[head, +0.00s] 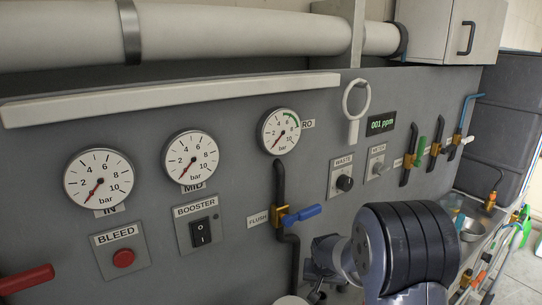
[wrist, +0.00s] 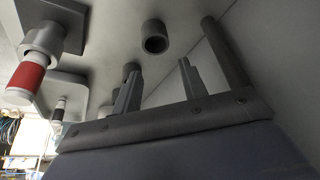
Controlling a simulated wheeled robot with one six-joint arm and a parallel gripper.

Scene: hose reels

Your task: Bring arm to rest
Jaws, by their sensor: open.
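My arm stands at the lower right of the head view, in front of the grey panel (head: 235,145). Its dark ribbed joint covers part of the panel's lower right. In the wrist view my gripper (wrist: 160,75) shows two separate fingers with nothing between them. It is open and empty. A dark round tube end (wrist: 155,38) shows beyond the fingers, and I cannot tell how far off it is. In the head view the fingers are not clear behind the arm.
The panel carries several gauges, a red BLEED button (head: 123,258), a BOOSTER switch (head: 200,231) and a blue-handled FLUSH valve (head: 301,215). A red handle (head: 26,280) juts out lower left. A sink (head: 472,229) is at the right. In the wrist view a red-banded fitting (wrist: 25,82) is at left.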

